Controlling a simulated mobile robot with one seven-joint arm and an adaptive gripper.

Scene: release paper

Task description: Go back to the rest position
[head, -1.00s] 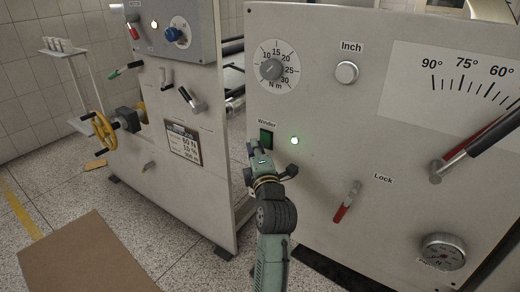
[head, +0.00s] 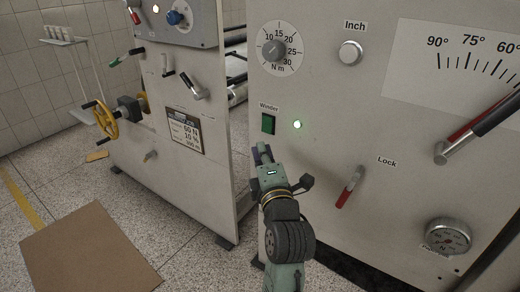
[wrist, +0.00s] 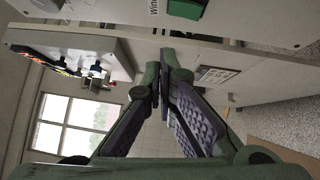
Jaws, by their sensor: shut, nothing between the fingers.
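My gripper (head: 262,154) is shut and empty in the head view, just below the green Winder switch (head: 268,124) and apart from it. In the wrist view my gripper's two fingers (wrist: 160,75) meet at the tips with nothing between them. The green switch also shows at the top of the wrist view (wrist: 186,8).
The grey panel carries a torque dial (head: 275,50), an Inch button (head: 350,53), a red-handled Lock lever (head: 349,188), a large lever (head: 470,135) and a gauge (head: 448,237). A second machine with a yellow handwheel (head: 104,121) stands left. A brown board (head: 90,250) lies on the floor.

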